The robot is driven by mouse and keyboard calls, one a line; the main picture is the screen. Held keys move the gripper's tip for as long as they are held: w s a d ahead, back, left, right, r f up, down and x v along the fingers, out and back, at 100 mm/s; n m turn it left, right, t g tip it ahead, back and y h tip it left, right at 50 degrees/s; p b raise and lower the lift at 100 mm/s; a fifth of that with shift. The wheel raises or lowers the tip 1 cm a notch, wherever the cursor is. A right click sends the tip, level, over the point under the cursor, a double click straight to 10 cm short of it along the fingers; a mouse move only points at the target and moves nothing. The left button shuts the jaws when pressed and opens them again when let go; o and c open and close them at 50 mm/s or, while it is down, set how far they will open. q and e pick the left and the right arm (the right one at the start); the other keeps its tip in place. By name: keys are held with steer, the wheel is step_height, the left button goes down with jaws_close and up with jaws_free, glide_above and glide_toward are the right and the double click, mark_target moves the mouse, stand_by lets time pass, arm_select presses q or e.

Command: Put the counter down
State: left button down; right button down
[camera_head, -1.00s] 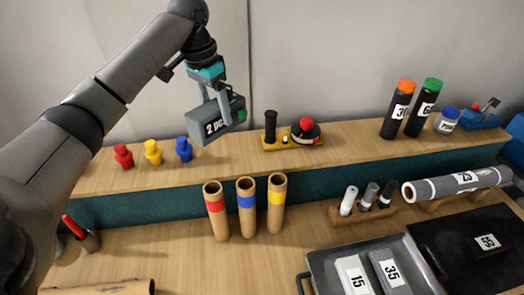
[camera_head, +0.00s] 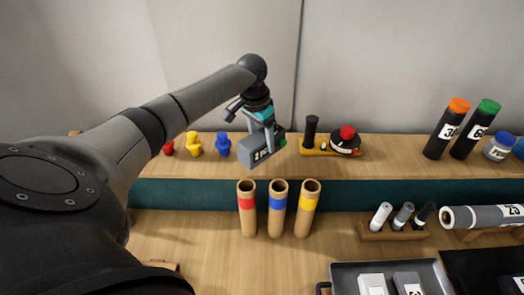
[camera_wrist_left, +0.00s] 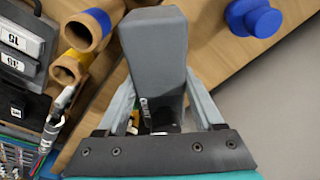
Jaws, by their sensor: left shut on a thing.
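The counter (camera_head: 262,153) is a dark grey box with a white label on its front and a green part at its right end. My left gripper (camera_head: 263,128) is shut on it from above. It is over the raised wooden shelf (camera_head: 400,170), between the blue knobbed piece and the stamp stand; I cannot tell whether it touches the shelf. In the left wrist view the counter (camera_wrist_left: 155,50) lies between the two fingers of the gripper (camera_wrist_left: 163,105) and hides part of what lies behind it. My right gripper is not in view.
Red (camera_head: 168,149), yellow (camera_head: 194,144) and blue (camera_head: 223,144) pieces stand left of the counter. Three cardboard tubes (camera_head: 277,215) stand below the shelf's front.

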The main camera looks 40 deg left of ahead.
mark_target(257, 138)
arm_select(q)
steer(key=shift+f, duration=2.35)
steer(key=shift+f, duration=0.1)
steer(key=shift+c, duration=0.2)
jaws_free()
steer(key=r, duration=0.4)
steer(key=s+r, duration=0.1)
steer(key=r, duration=0.7)
steer(key=shift+s, duration=0.4)
steer(key=shift+a, duration=0.1)
